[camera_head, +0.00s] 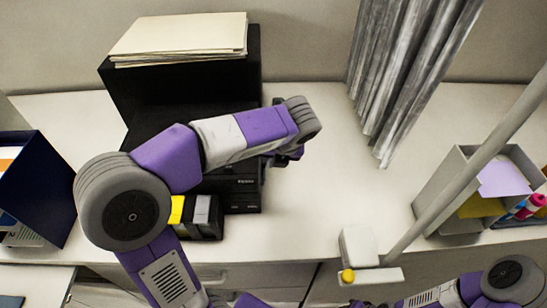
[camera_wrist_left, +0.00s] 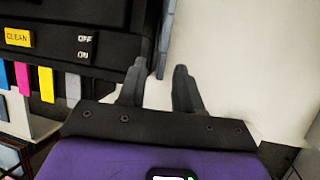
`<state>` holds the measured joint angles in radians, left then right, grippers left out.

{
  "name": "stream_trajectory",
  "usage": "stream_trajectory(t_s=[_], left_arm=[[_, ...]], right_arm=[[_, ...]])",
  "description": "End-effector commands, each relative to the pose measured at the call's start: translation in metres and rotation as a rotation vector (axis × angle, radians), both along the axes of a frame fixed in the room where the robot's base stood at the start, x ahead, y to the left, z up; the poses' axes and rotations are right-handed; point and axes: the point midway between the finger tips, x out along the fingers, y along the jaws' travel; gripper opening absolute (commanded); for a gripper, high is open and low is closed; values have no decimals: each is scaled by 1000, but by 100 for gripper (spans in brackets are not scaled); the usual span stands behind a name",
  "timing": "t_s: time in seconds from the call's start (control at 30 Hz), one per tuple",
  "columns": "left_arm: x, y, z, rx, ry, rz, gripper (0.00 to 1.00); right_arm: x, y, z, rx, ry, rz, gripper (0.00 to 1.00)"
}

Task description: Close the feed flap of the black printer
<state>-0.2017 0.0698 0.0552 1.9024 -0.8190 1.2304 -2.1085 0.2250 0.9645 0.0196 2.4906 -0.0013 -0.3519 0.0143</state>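The black printer (camera_head: 235,185) stands on the table left of centre, partly hidden under my left arm. Its tall back part (camera_head: 185,85) carries a stack of paper. In the left wrist view the printer's dark side (camera_wrist_left: 115,45) shows a yellow CLEAN label and an OFF/ON switch. A grey upright edge (camera_wrist_left: 166,35) stands at the printer's right side; I cannot tell whether it is the feed flap. My left gripper (camera_head: 290,157) is at the printer's right side. In the wrist view its two fingers (camera_wrist_left: 157,80) are apart with nothing between them. My right gripper is out of view.
Ink cartridges (camera_head: 198,215) sit at the printer's front. A dark blue file holder (camera_head: 45,190) stands at the left, a grey bin (camera_head: 455,180) at the right. A grey curtain (camera_head: 410,70) hangs behind. The white table (camera_head: 325,185) is clear right of the printer.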

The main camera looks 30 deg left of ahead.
Motion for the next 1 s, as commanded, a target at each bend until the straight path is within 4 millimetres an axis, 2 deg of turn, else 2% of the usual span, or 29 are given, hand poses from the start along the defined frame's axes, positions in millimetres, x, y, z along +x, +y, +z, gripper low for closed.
stream_trajectory(t_s=[0.13,0.4,0.63,1.0], left_arm=[[2,4,-10,-1,0,1,34],[3,4,-10,-1,-1,1,34],[2,4,-10,-2,0,1,0],[3,4,-10,-1,-1,1,0]], right_arm=[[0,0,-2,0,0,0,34],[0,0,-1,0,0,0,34],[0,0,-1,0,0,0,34],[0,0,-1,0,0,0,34]])
